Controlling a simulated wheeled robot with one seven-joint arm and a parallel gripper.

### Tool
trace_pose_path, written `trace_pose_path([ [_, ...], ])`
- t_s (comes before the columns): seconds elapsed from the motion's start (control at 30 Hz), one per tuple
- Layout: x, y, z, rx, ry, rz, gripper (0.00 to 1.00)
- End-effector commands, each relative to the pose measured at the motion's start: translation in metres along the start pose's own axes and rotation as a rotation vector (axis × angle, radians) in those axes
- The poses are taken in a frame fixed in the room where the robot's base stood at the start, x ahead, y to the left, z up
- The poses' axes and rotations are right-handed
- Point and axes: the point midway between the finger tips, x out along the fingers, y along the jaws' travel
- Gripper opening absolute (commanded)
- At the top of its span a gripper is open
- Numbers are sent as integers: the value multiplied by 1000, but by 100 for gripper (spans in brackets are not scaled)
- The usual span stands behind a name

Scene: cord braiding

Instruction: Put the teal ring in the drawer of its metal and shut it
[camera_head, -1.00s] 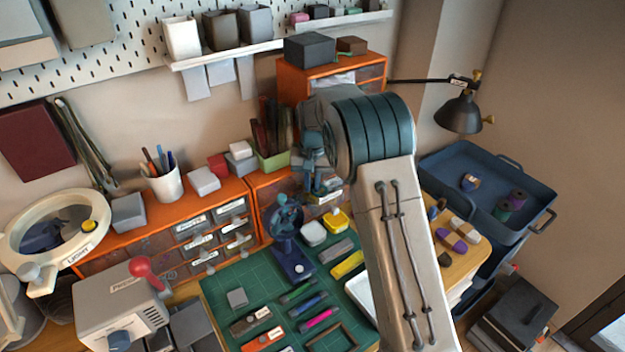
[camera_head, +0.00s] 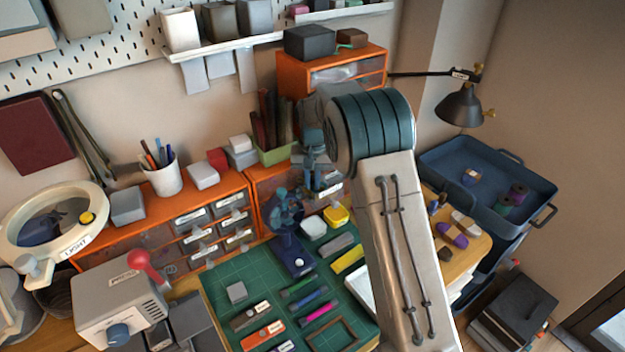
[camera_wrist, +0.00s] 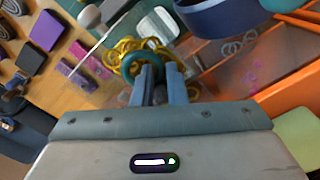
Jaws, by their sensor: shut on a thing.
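My gripper (camera_wrist: 162,80) is shut on the teal ring (camera_wrist: 144,53) in the wrist view. The ring sits at the fingertips, in front of a cluster of gold-coloured rings (camera_wrist: 118,50). Whether it touches them, I cannot tell. To the right, an orange cabinet (camera_wrist: 290,75) has a see-through drawer with pale rings (camera_wrist: 238,43) showing. In the head view, my gripper (camera_head: 318,188) is beside the low orange cabinet (camera_head: 262,172), near a labelled drawer. The ring cannot be made out there, and my arm hides part of the cabinet.
A yellow dish (camera_head: 337,215) and a white dish (camera_head: 313,228) stand near my gripper. A blue tray (camera_head: 535,185) stands at the right.

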Motion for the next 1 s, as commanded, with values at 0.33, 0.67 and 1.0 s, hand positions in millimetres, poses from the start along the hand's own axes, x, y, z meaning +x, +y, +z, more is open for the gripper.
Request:
trace_pose_path([
  [0.33,0,-1,0,-2,0,-1,38],
  [0.67,-1,-4,1,-6,-1,-3,38],
  [1.0,-54,-2,-1,-3,5,-5,38],
])
